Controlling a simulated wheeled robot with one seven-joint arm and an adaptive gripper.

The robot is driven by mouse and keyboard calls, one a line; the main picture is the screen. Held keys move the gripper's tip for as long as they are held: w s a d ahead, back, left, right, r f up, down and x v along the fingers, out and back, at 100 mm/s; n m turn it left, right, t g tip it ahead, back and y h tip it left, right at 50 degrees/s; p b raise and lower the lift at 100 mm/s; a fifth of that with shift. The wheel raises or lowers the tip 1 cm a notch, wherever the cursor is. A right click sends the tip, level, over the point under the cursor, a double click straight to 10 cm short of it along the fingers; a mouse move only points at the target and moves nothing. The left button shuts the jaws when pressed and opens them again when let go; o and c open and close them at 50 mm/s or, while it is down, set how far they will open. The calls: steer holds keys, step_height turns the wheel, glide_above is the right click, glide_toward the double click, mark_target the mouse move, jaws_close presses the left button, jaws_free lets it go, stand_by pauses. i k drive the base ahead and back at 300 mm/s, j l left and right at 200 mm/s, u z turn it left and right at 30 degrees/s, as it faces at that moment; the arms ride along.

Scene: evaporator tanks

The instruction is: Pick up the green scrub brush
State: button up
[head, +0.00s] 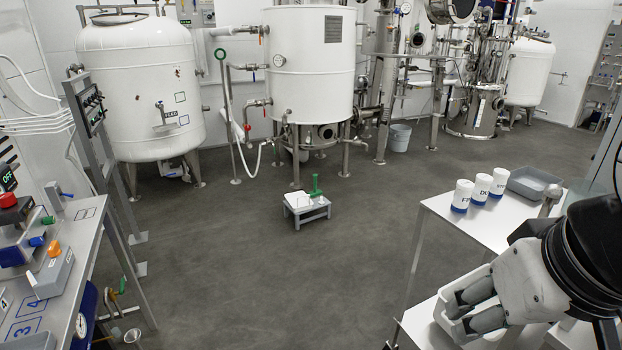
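A green upright object (315,186), which looks like the scrub brush, stands at the back right of a small grey stool (304,216) on the floor. It has a narrow upright part and a wider base; it is too small to see bristles. My gripper (456,318) is at the lower right, in front of the white table, far from the stool and apart from the green object. Its two grey fingers point left and lie close to each other. I see nothing held between them, but the gap is unclear from this angle.
A white item (298,200) lies beside the green object on the stool. Open dark floor (260,270) surrounds the stool, with tank legs behind it. A control bench (75,240) stands left. The white table (485,219) at right carries several white containers and a grey tray (534,183).

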mark_target(314, 194)
steer(key=i+j+u, duration=0.3)
steer(key=i, duration=0.65)
steer(key=i+u, duration=0.35)
steer(key=i, duration=2.55)
steer(key=i+j+z, duration=0.1)
steer(key=i+z, duration=0.25)
steer(key=i, duration=0.25)
steer(key=i+j+z, duration=0.35)
steer(key=i, duration=0.25)
steer(key=i+j+z, duration=0.4)
steer(key=i, duration=0.15)
